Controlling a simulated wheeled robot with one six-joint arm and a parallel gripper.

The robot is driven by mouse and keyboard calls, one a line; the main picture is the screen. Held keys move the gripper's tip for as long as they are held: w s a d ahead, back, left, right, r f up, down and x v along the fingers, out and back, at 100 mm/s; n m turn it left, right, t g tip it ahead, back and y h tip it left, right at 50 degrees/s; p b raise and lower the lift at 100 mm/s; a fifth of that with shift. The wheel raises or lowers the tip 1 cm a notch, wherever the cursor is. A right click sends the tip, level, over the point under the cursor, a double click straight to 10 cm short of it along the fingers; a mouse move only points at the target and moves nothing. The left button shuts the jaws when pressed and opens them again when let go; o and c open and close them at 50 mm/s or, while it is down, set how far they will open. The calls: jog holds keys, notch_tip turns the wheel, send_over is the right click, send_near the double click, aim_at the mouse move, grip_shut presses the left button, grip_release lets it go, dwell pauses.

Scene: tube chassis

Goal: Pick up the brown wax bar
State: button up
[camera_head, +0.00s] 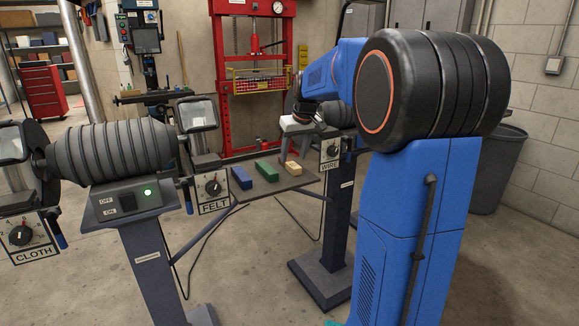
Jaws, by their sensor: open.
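A small shelf (246,201) between the grinder stands holds a blue bar (241,178), a green bar (267,170) and a tan bar (292,169).
A buffing machine (120,153) with a ribbed grey drum and a lit green switch stands at the left. A red press (252,70) stands behind.

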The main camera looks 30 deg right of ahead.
aim_at(291, 162)
jog(key=x, duration=0.3)
jog(key=shift+w+f, duration=0.25)
jog(key=shift+f, duration=0.05)
jog(key=c, duration=1.1)
jog(key=shift+r, duration=0.15)
